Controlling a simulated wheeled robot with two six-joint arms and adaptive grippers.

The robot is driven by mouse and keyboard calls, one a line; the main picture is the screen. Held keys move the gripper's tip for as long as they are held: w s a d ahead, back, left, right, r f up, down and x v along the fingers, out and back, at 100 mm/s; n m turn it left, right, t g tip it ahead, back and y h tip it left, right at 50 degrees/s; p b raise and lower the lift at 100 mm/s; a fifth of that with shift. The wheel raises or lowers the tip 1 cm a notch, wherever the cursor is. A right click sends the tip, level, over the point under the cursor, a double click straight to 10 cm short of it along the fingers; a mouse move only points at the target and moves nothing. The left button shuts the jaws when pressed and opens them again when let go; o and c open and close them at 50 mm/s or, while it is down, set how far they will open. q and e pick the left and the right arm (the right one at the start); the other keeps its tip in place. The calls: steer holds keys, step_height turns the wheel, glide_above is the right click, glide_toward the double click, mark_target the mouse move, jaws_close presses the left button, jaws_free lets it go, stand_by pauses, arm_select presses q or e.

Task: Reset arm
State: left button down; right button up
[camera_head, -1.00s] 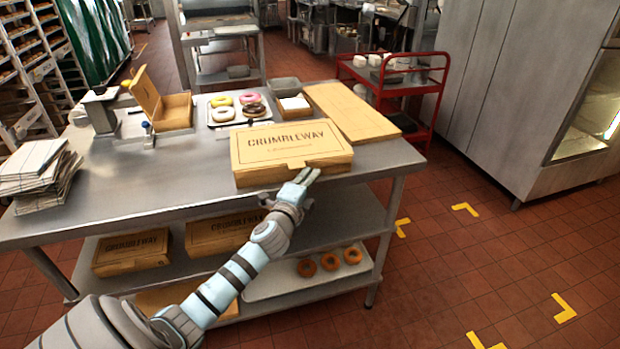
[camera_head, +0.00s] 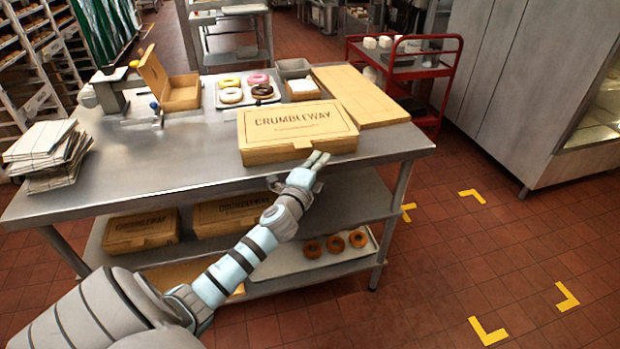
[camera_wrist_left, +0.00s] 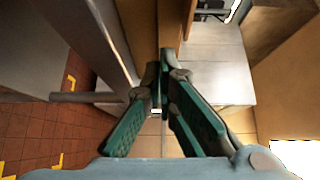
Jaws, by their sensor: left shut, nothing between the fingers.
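My left gripper (camera_head: 318,160) is shut and empty, just in front of the table's front edge. Its fingertips are close to the front of a closed cardboard box (camera_head: 297,128) marked CRUMBLEWAY on the metal table (camera_head: 200,172); I cannot tell if they touch it. In the left wrist view the green fingers (camera_wrist_left: 160,75) come together at the tips with nothing seen between them. My right gripper is in neither view.
An open box (camera_head: 172,88) and a tray of donuts (camera_head: 238,102) stand behind. A flat board (camera_head: 360,98) lies at right. More boxes (camera_head: 142,230) and donuts (camera_head: 334,244) fill the shelf below. A red cart (camera_head: 430,75) stands behind right.

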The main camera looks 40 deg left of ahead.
arm_select(q)
steer(key=d+v, duration=0.1)
steer(key=v, duration=1)
steer(key=shift+w+d, duration=0.15)
steer(key=shift+d, duration=0.05)
steer(key=s+a+f+n+g+h, duration=0.1)
steer(key=s+f+n+g, duration=0.2)
steer(key=f, duration=0.7)
steer(key=s+a+f+n+g, duration=0.15)
steer(key=s+f, duration=0.25)
steer(key=f, duration=0.7)
steer(key=s+f+n+g+h, duration=0.1)
steer(key=s+f+n+g, duration=0.25)
steer(key=f, duration=0.65)
steer(key=s+d+f+n+g, duration=0.2)
steer(key=s+d+f, duration=0.2)
steer(key=s, duration=0.6)
steer(key=s+d+f+n+g+h, duration=0.1)
steer(key=s+d+f+n+g, duration=0.1)
steer(key=s+f, duration=0.6)
steer(key=s+d+f+n+g+h, duration=0.1)
steer(key=s+d+f+g, duration=0.3)
steer(key=s, duration=0.7)
step_height(320, 180, down, 3)
steer(key=d+n, duration=0.1)
steer(key=d, duration=0.1)
steer(key=shift+s+d, duration=0.3)
steer(key=shift+d, duration=0.05)
